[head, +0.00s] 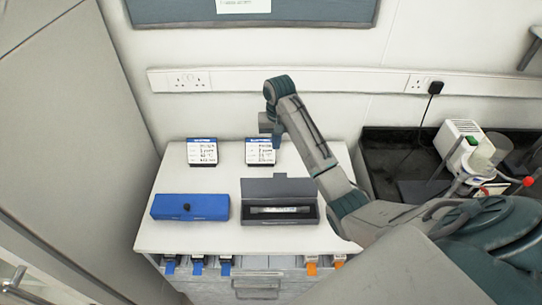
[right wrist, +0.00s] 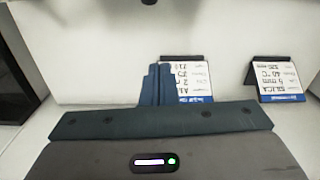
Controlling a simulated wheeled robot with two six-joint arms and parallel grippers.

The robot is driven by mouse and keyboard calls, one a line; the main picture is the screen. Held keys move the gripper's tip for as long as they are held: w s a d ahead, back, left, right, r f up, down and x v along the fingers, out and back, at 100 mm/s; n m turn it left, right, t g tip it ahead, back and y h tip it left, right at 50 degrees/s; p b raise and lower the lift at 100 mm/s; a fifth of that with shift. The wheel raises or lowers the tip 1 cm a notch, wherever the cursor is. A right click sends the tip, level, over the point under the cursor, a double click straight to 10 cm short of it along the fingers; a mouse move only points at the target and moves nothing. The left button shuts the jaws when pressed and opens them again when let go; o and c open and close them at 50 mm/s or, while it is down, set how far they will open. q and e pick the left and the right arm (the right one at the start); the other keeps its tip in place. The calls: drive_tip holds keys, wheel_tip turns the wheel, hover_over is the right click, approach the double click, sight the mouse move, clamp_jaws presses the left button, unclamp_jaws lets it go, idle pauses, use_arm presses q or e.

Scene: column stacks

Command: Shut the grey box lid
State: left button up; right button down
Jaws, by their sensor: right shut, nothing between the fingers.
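The grey box (head: 310,214) stands open on the white cabinet top, with a long metallic column (head: 279,210) lying inside. Its lid (head: 279,187) is raised along the back edge. My right gripper (head: 278,143) is above and behind the raised lid in the head view, in front of the right-hand label card, and looks apart from the lid. The right gripper's fingers (right wrist: 156,84) are together and empty in the right wrist view. The box does not show in that view. My left gripper is in no view.
A closed blue box (head: 190,208) stands left of the grey box. Two label cards (head: 202,152) (head: 260,150) stand at the back. Blue and orange tabs hang at the front edge. Lab equipment (head: 470,150) stands on a dark bench at right.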

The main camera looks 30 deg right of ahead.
sight(280, 183)
use_arm(q)
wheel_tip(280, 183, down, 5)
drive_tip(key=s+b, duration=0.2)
drive_tip(key=b, duration=0.3)
use_arm(e)
drive_tip(key=f+p, duration=0.1)
drive_tip(key=f, duration=0.2)
drive_tip(key=f+p, duration=0.1)
drive_tip(key=f, duration=0.5)
drive_tip(key=shift+s+a+f+p, duration=0.2)
drive_tip(key=shift+s+p, duration=0.1)
drive_tip(key=shift+p, duration=0.1)
use_arm(q)
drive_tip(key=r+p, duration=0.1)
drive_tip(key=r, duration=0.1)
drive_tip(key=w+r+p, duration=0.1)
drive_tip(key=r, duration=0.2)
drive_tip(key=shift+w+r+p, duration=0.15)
drive_tip(key=shift+p, duration=0.15)
use_arm(e)
drive_tip(key=s, duration=0.1)
drive_tip(key=s+a+r, duration=0.1)
drive_tip(key=s, duration=0.1)
drive_tip(key=shift+s+a+r, duration=0.15)
drive_tip(key=shift+s+a, duration=0.1)
drive_tip(key=shift+s, duration=0.05)
